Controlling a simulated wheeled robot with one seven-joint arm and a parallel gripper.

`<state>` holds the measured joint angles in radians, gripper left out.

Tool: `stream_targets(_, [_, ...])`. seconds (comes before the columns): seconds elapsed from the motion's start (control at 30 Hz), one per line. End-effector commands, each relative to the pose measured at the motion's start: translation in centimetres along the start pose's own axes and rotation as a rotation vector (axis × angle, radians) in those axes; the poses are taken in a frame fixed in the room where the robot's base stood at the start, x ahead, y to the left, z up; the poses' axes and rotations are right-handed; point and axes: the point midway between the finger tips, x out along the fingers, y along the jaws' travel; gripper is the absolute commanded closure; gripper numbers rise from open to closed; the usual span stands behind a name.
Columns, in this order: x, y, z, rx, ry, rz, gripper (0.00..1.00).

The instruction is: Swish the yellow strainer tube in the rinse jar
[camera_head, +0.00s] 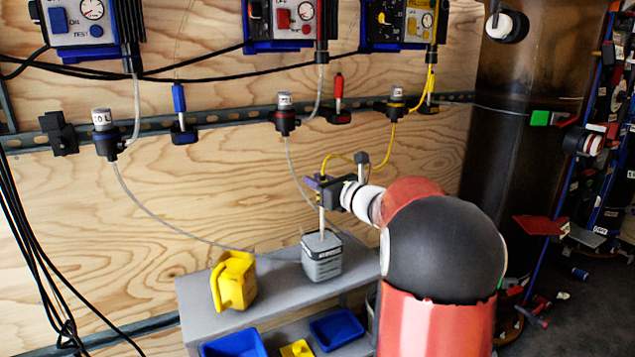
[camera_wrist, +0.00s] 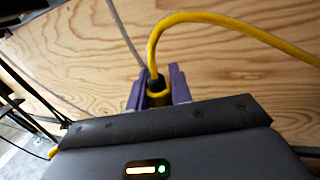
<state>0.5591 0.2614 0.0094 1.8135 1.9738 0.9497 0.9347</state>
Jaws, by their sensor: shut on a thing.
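My gripper (camera_head: 318,186) is shut on the yellow strainer tube, above the rinse jar. In the wrist view, the purple fingers (camera_wrist: 158,90) close around the yellow and black top of the strainer tube (camera_wrist: 157,92), with a yellow hose (camera_wrist: 190,17) curving up from it. In the head view, a pale, upright length of the tube (camera_head: 321,220) hangs below the fingers and reaches the top of the grey rinse jar (camera_head: 322,262). Its lower end is hidden, apparently inside the jar. The jar stands on the grey shelf (camera_head: 205,310).
A yellow jug (camera_head: 234,281) stands left of the jar. Blue bins (camera_head: 336,328) and a small yellow bin (camera_head: 297,349) sit below. Filter holders with thin hoses hang on the wall rail (camera_head: 225,122); a grey hose (camera_head: 170,222) droops behind the jug. The dark metal column (camera_head: 520,90) stands at right.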

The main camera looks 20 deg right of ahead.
Motion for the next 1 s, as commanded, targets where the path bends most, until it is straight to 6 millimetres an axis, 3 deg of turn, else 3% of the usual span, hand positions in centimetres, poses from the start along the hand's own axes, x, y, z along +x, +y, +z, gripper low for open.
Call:
stream_targets(0.23, [-0.2,-0.8,2.0,0.0,-0.001,-0.001,1.0])
stream_targets(0.7, [0.2,0.9,-0.4,-0.001,-0.001,0.0,1.0])
stream_targets(1.0, [0.1,0.5,0.6,0.0,-0.001,-0.002,1.0])
